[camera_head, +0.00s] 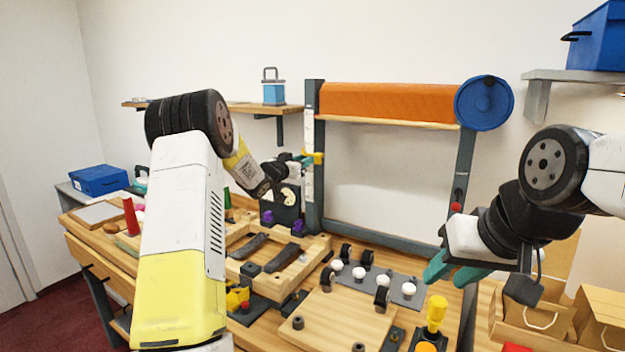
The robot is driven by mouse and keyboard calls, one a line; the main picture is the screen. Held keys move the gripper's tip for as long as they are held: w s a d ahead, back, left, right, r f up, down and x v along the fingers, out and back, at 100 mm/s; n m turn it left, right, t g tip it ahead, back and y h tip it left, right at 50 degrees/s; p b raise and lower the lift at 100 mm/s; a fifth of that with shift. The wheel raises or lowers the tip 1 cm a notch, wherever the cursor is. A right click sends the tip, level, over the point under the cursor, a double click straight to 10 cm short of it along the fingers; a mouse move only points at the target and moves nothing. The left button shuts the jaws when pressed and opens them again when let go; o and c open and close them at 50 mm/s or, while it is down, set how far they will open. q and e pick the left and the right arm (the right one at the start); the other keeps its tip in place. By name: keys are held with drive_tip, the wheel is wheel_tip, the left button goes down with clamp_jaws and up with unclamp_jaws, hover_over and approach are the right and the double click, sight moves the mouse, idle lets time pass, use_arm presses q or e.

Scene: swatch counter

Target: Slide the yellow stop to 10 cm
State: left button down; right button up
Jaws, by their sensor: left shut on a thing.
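The yellow stop (318,158) sits on the white scale strip (308,185) along the left upright of a standing frame, near the upper part of the strip. The scale's marks are too small to read. My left gripper (304,159) reaches in from the left with its teal fingers at the stop and is shut on it. The fingers and wrist hide part of the stop. My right gripper (454,271) hangs on the right above the bench, its teal fingers apart and empty.
The frame holds an orange roll (390,102) with a blue end disc (484,103). The bench below carries a wooden board (335,318), a yellow-handled tool (435,313), white knobs and a wooden tray frame. A shelf with a blue box (600,38) is above.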

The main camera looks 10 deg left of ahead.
use_arm(q)
drive_tip(key=shift+r, duration=1.15)
drive_tip(key=c, duration=1.2)
unclamp_jaws()
drive_tip(key=shift+c, duration=0.2)
drive_tip(key=shift+o, duration=0.3)
drive_tip(key=v, duration=0.7)
drive_tip(key=shift+s+a, duration=0.15)
drive_tip(key=shift+s, duration=0.2)
